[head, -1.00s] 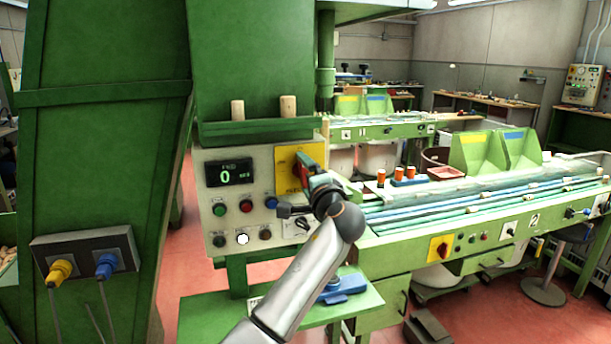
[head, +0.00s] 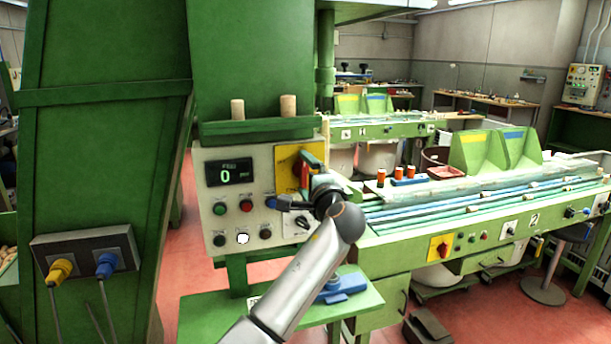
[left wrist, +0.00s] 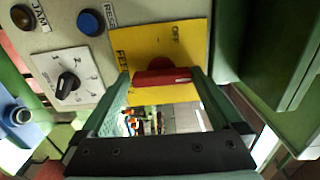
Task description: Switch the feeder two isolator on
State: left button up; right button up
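The isolator is a red rotary handle (left wrist: 162,77) on a yellow plate (left wrist: 178,42) in the left wrist view. The plate reads "OFF" near one end and "FEE…" near the other; the rest is hidden. The handle's white mark is at its OFF end. My left gripper (left wrist: 160,77) is open, one green finger at each end of the handle; contact cannot be told. In the head view, the yellow plate (head: 288,157) is at the panel's upper right, and my left gripper (head: 310,172) partly covers the red handle. My right gripper is not in view.
The grey panel (head: 206,166) also has a display (head: 229,172) reading 0, several buttons and a black selector dial (left wrist: 68,84). Another red knob on a yellow plate (head: 440,247) is on the green bench at right, near a "2" sign (head: 533,219). A socket box (head: 85,250) is at left.

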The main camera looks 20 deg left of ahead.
pick_arm(q)
jog(key=b+v, duration=0.3)
jog(key=v, duration=0.9)
jog(key=shift+s+d, duration=0.2)
